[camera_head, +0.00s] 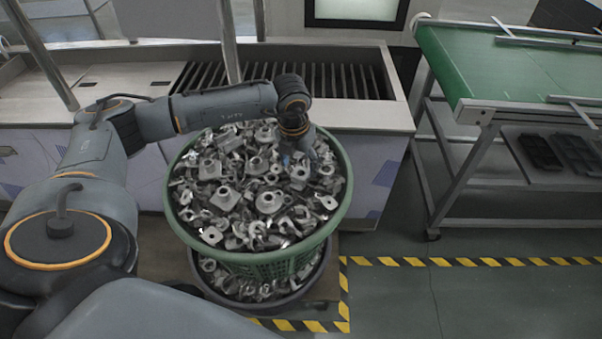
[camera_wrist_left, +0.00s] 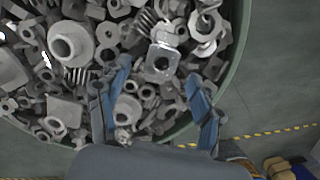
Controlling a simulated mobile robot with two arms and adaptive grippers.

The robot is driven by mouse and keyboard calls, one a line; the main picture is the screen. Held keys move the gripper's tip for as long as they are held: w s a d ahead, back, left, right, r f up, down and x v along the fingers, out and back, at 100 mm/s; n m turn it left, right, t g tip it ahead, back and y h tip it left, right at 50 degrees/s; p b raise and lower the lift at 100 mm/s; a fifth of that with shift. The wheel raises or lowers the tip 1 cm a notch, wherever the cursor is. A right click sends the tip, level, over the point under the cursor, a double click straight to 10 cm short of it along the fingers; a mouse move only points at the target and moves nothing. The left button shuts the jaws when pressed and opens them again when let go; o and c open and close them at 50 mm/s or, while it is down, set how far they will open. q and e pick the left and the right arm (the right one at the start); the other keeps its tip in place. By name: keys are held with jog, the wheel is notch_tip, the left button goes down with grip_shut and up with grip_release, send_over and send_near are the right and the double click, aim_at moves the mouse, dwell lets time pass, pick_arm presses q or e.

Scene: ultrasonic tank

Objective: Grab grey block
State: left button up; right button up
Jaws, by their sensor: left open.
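A green basket (camera_head: 345,190) is heaped with grey metal parts, and its green rim (camera_wrist_left: 236,60) also shows in the left wrist view. A square grey block with a round hole (camera_wrist_left: 162,64) lies on the heap in the left wrist view, just beyond the fingertips. Similar grey parts surround it, so I cannot tell for certain which one the task names. My left gripper (camera_head: 297,158) is over the right part of the heap. Its two blue fingers (camera_wrist_left: 158,84) are spread, with nothing clearly held between them. My right gripper is not in view.
A dark lower container (camera_head: 207,283) with more parts stands under the basket. Behind is a counter with a slatted trough (camera_head: 330,80). A green conveyor table (camera_head: 480,65) stands at the right. Yellow-black tape (camera_head: 467,262) marks the open floor.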

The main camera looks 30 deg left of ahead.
aim_at(301, 170)
pick_arm(q)
jog(key=f, duration=0.2)
jog(key=f+p, duration=0.1)
jog(key=shift+w+f, duration=0.15)
jog(key=shift+w, duration=0.15)
jog(key=shift+f, duration=0.2)
jog(key=c, duration=1.3)
jog(key=shift+c, duration=0.2)
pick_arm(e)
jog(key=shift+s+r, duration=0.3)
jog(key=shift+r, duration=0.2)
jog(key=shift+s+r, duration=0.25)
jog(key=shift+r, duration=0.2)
pick_arm(q)
jog(key=shift+r, duration=0.15)
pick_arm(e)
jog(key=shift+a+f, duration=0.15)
